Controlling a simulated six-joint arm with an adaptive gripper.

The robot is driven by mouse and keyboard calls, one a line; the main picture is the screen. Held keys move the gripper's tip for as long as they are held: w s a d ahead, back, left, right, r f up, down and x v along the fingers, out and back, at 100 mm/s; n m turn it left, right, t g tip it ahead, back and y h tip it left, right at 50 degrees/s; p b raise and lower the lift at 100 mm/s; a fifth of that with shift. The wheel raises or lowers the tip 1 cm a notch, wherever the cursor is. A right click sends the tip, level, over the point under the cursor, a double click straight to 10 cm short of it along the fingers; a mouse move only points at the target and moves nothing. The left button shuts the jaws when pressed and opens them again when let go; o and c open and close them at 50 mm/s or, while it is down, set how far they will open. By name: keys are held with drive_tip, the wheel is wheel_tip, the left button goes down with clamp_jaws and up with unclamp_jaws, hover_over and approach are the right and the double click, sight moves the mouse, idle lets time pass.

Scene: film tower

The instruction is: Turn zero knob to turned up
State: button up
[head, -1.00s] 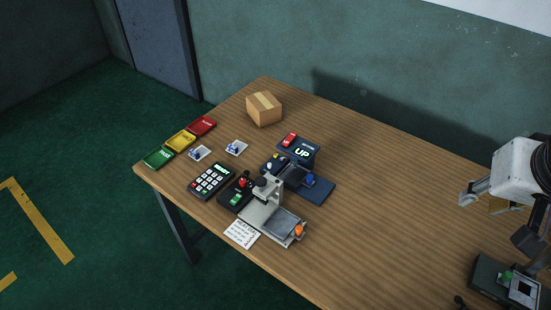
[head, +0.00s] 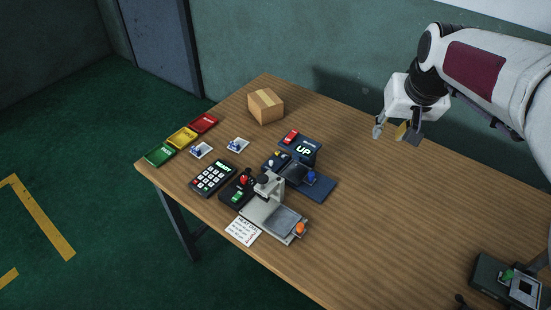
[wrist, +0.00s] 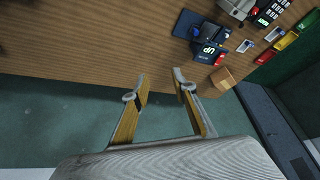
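My gripper (head: 393,131) is open and empty above the right back part of the table, well right of the devices. In the wrist view my gripper (wrist: 159,84) shows its two fingers apart with nothing between them. A blue device (head: 318,187) has a display reading "UP", a red switch, a blue knob (head: 311,176) and small pale and yellow controls. The blue device (wrist: 189,24) also shows in the wrist view. A grey press-like device (head: 262,213) has an orange knob (head: 299,228). A black box beside it has a red knob (head: 244,179). No label shows which knob is the zero knob.
A cardboard box (head: 265,106) stands behind the devices. A keypad (head: 213,179), coloured trays (head: 181,138) and a paper note (head: 243,231) lie around them. Another device (head: 507,283) stands at the right front. The right middle of the table is clear.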

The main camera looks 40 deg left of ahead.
drive_tip(key=w+a+f+n, duration=0.1)
drive_tip(key=a+f, duration=0.3)
drive_tip(key=a, duration=0.3)
drive_tip(key=w+a+f+n, duration=0.1)
drive_tip(key=a+f, duration=0.4)
drive_tip(key=a, duration=0.3)
drive_tip(key=n+g+y, duration=0.1)
drive_tip(key=n+g, duration=0.1)
approach(271, 162)
drive_tip(key=shift+s, duration=0.1)
drive_tip(key=shift+f, duration=0.2)
drive_tip(key=shift+x, duration=3.75)
clamp_jaws()
